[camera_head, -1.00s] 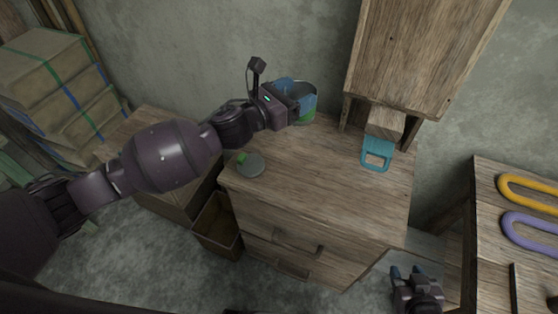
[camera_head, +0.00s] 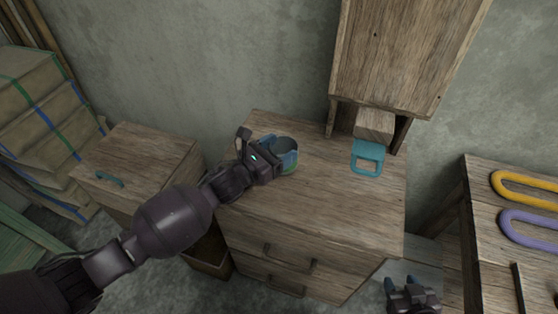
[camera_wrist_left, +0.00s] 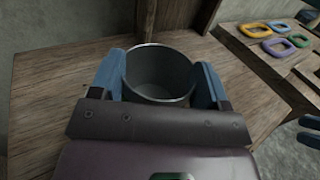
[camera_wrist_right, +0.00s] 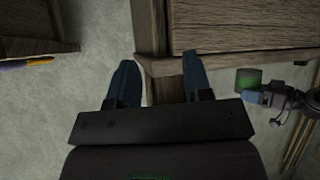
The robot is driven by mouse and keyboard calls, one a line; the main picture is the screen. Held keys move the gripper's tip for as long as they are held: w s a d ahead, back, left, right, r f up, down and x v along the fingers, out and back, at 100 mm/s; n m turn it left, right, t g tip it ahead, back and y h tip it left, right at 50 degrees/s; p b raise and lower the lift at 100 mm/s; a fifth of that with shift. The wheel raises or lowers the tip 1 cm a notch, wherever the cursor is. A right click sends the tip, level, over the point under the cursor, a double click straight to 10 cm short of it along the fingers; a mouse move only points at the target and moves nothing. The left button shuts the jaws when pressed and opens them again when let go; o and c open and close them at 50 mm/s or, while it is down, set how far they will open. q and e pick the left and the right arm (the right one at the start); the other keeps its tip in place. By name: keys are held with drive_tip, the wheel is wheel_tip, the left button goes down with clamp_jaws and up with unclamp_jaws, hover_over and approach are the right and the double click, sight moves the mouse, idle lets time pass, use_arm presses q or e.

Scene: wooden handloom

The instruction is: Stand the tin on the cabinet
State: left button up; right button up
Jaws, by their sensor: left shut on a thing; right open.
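The tin (camera_head: 289,160) is an open, empty metal can with a blue and green outside. My left gripper (camera_head: 277,149) is shut around its sides, and the tin is upright with its mouth up. In the left wrist view the tin (camera_wrist_left: 160,75) sits between the two blue fingers. It is over the wooden cabinet (camera_head: 325,205), left of the middle of its top; I cannot tell whether its base touches. The tin's green side shows in the right wrist view (camera_wrist_right: 248,80). My right gripper (camera_head: 402,283) is open and empty, low beside the cabinet's front right corner.
A teal handled thing (camera_head: 367,157) lies at the back right of the cabinet top, by a wooden block (camera_head: 374,125). A lower wooden chest (camera_head: 140,160) stands left. A side table (camera_head: 490,240) with coloured loops stands right.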

use_arm(q)
drive_tip(key=shift+f+b, duration=0.5)
drive_tip(key=shift+f, duration=1.75)
drive_tip(key=shift+r, duration=0.1)
drive_tip(key=o, duration=0.5)
drive_tip(key=shift+f, duration=0.2)
drive_tip(key=o, duration=0.4)
drive_tip(key=shift+r, duration=0.1)
drive_tip(key=shift+r, duration=0.15)
drive_tip(key=p+v, duration=0.1)
drive_tip(key=v, duration=1.1)
